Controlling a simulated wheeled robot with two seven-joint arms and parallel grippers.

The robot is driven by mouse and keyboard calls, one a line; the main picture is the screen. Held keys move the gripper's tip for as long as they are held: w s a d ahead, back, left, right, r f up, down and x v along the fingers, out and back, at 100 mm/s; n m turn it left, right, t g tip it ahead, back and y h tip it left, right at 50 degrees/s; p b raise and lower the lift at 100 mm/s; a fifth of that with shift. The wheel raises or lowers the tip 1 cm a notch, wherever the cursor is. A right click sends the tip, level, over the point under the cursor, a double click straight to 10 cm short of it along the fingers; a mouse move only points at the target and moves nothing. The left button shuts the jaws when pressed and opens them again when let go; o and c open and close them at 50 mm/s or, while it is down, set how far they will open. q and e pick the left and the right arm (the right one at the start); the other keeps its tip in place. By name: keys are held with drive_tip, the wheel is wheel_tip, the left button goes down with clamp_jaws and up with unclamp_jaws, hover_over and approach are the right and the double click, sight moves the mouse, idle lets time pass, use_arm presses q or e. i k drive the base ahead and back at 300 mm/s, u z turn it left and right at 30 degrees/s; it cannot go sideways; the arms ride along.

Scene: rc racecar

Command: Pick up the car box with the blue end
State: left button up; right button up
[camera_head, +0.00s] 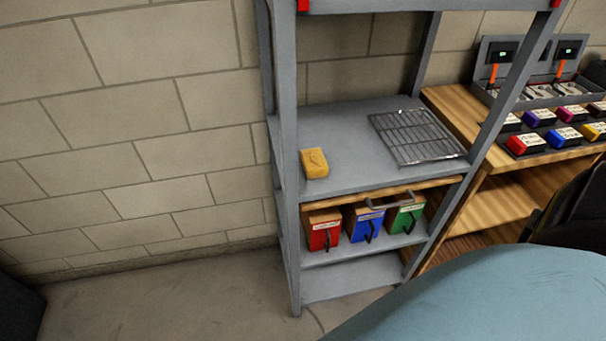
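A box with a blue end (366,223) and a black handle stands on the grey shelf unit, below the wire rack level. It is between a box with a red end (323,230) and a box with a green end (402,216). I cannot tell from the labels which is a car box. Neither gripper is in view.
The grey shelf unit (282,130) stands against a block wall, beside the wooden bench (455,112). A yellow block (314,163) and a wire rack (416,137) lie on its shelf. A pale blue rounded surface (490,300) fills the lower right. The floor (170,300) at left is clear.

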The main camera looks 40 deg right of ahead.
sight(361, 222)
drive_tip(key=u, duration=0.6)
drive_tip(key=i, duration=0.95)
drive_tip(key=z, duration=2.15)
